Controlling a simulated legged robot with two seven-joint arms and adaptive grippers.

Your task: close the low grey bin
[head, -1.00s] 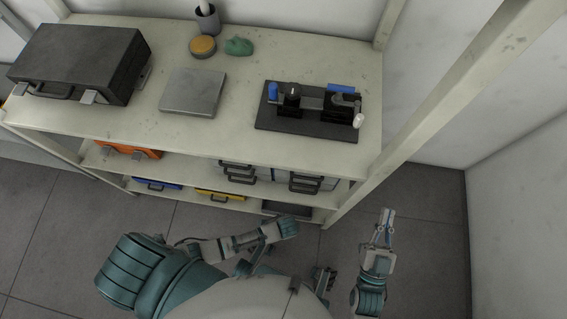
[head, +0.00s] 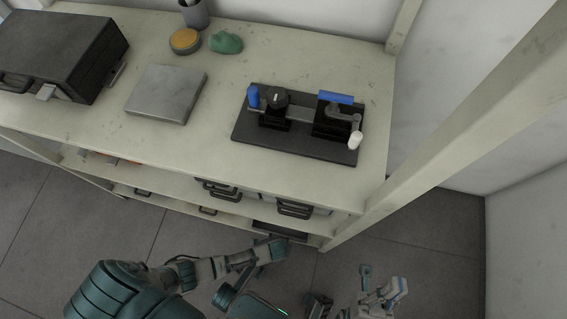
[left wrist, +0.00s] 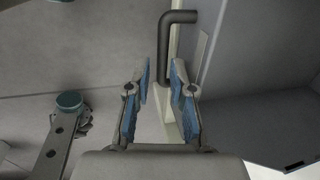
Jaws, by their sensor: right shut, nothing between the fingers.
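The low grey bin (head: 280,231) shows as a dark grey strip at the bottom right of the shelf unit, under the upper bins. Its inside is mostly hidden in the head view. My left gripper (head: 272,250) is just in front of it. In the left wrist view my left gripper (left wrist: 162,78) is open, with a dark bent handle (left wrist: 166,50) just beyond and between its fingertips. I cannot tell whether they touch. Grey panels (left wrist: 255,90), likely of the bin, are on the right there. My right gripper (head: 384,283) is shut and empty, off to the right over the floor.
The shelf top (head: 215,140) carries a black case (head: 60,50), a grey plate (head: 167,92), a green lump (head: 226,42), a yellow-topped tin (head: 185,41) and a dark fixture (head: 300,125). A shelf post (head: 440,135) stands at right. Floor (head: 430,235) is free there.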

